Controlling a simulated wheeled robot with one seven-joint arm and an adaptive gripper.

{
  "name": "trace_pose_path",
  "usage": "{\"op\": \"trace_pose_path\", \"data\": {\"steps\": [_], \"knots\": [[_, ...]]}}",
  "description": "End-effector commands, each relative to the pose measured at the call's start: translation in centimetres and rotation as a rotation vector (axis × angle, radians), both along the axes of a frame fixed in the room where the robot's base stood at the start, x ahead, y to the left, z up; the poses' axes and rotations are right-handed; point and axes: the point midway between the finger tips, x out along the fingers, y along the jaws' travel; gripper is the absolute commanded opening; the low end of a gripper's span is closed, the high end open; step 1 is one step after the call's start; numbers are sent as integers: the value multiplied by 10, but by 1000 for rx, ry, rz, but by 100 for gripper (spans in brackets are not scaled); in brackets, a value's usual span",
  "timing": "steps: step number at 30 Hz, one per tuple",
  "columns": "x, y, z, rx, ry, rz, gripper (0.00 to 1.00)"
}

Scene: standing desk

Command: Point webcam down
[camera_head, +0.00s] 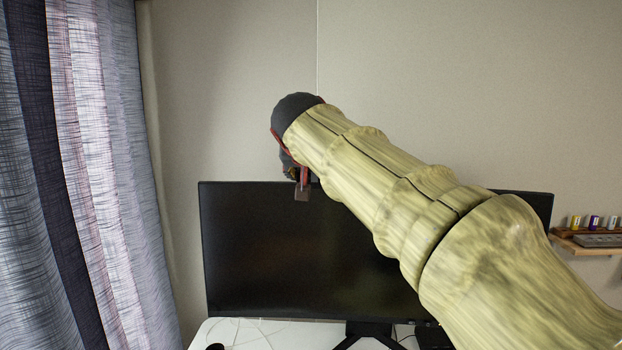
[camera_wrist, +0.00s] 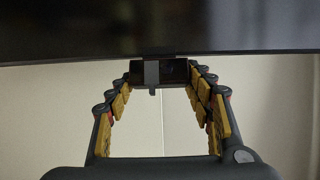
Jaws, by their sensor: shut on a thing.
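The webcam (camera_wrist: 172,71) is a small dark box on the edge of the monitor (camera_wrist: 60,35), seen in the wrist view between the fingertips of my gripper (camera_wrist: 155,75). Its grey mounting clip (camera_wrist: 151,72) lies against the monitor edge. The yellow-padded fingers are shut on the webcam from both sides. In the head view my gripper (camera_head: 297,176) is at the top edge of the monitor (camera_head: 270,250), left of its middle. There the webcam is mostly hidden by my gripper, and a small brown-grey piece (camera_head: 302,194) hangs over the screen.
My arm crosses in front of the right part of the monitor. The white desk (camera_head: 230,335) shows below. A curtain (camera_head: 95,180) hangs at the left, and a small wooden shelf (camera_head: 590,247) with small items is on the right wall. The wall above the monitor is bare.

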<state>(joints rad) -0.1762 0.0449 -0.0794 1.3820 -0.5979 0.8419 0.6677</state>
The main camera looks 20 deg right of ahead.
Motion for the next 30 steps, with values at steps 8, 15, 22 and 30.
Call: {"op": "trace_pose_path", "data": {"steps": [8, 15, 22, 30], "knots": [[0, 0, 1, 0, 0, 0, 27], [0, 0, 1, 0, 0, 0, 65], [0, 0, 0, 0, 0, 0, 71], [-4, 2, 3, 0, 0, 1, 71]]}}
